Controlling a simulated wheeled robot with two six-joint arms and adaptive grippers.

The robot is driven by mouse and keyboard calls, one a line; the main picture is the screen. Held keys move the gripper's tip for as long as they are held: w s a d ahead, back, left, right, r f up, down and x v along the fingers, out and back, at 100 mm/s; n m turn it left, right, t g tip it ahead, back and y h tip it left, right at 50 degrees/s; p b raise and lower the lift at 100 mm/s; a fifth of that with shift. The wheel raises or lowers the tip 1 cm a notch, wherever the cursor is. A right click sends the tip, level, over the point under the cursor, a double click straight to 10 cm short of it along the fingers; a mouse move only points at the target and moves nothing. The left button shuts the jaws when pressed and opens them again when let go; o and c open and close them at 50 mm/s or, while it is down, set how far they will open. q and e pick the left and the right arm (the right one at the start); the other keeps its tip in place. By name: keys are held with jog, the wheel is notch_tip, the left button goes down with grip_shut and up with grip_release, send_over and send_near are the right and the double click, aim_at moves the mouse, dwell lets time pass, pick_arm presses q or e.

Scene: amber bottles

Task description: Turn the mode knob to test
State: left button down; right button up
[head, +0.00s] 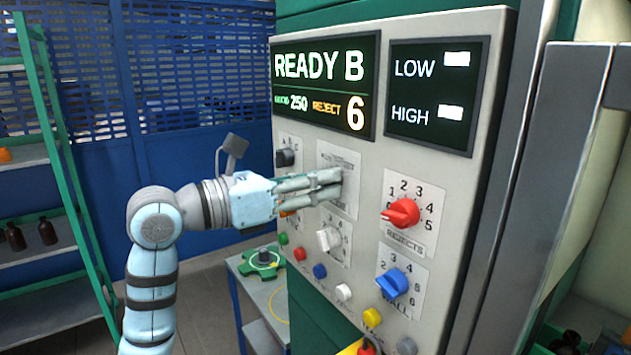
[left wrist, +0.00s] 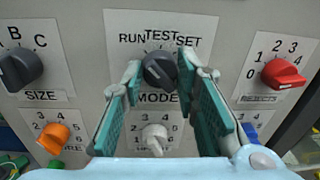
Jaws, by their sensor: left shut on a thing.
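The mode knob (left wrist: 160,70) is dark grey and sits on its white plate (left wrist: 120,68), under the words RUN, TEST and SET. In the left wrist view my left gripper (left wrist: 164,76) has its two teal-padded fingers on either side of the knob, shut on it. Which word the knob points to is hard to tell. In the head view my left gripper (head: 336,183) reaches the panel from the left and hides the mode knob. My right gripper is not in view.
The panel (head: 365,200) also carries a dark size knob (left wrist: 20,68), a red rejects knob (head: 401,212), a blue knob (head: 392,282), a white knob (head: 328,239), an orange knob (left wrist: 54,139) and several coloured buttons. Its display (head: 325,85) reads READY B.

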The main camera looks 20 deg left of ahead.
pick_arm(q)
jog(key=shift+m, duration=0.3)
jog(key=shift+m+y+b, duration=0.3)
jog(key=shift+m+y, duration=0.1)
jog(key=shift+m, duration=3.4)
jog(key=c, duration=1.2)
grip_release()
jog(key=shift+c, duration=0.2)
jog(key=shift+s, duration=0.1)
